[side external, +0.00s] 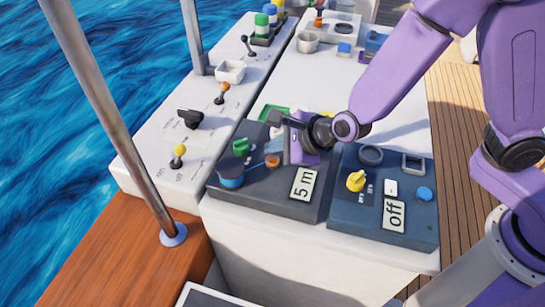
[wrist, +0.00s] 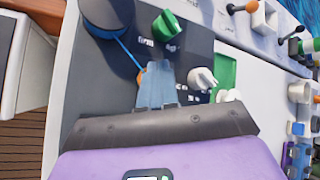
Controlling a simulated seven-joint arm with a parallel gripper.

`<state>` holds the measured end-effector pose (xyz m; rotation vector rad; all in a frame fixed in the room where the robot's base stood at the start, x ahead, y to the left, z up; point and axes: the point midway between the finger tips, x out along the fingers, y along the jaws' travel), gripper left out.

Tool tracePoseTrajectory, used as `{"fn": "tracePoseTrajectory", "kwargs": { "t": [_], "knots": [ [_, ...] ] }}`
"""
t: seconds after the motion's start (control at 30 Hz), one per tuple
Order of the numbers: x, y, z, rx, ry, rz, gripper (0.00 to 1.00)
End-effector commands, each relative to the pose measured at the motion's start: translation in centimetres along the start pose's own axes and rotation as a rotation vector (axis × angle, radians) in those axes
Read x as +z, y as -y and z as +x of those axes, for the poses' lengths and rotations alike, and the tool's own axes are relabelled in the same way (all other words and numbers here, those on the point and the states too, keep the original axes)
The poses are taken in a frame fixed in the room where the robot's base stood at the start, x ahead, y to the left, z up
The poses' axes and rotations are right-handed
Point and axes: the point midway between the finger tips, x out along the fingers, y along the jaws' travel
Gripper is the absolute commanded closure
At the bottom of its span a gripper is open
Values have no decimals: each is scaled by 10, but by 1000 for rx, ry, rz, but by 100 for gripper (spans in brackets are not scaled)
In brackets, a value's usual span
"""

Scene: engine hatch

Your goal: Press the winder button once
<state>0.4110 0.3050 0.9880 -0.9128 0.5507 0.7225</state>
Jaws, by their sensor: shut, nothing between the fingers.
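The left dark panel (side external: 262,193) carries a blue drum (side external: 231,174), a green knob (side external: 240,146), a small orange button (side external: 272,161) and a display reading "5 m" (side external: 304,184). My gripper (side external: 277,149) is shut and empty, low over this panel, with its fingertips close to the orange button. In the wrist view the shut fingers (wrist: 157,72) partly cover the orange button (wrist: 140,76), which peeks out at their left. I cannot tell whether they touch it. The blue drum (wrist: 107,14), with a blue line, and the green knob (wrist: 166,27) lie beyond the fingertips.
A white knob (wrist: 202,79) stands right of the fingers. The right panel (side external: 345,218) has a yellow knob (side external: 356,181), a blue button (side external: 425,194) and an "off" display (side external: 394,215). Levers line the left ledge (side external: 150,160). A metal pole (side external: 110,115) stands in front.

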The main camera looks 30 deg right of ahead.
Motion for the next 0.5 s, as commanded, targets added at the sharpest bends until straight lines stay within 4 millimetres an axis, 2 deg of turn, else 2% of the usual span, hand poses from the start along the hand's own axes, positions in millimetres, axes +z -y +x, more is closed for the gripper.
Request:
{"fn": "tracePoseTrajectory", "kwargs": {
  "t": [0.17, 0.5],
  "knots": [
    [1, 1, -1, -1, 1, 0, 100],
    [16, 15, -20, -2, 3, 3, 100]
  ]
}}
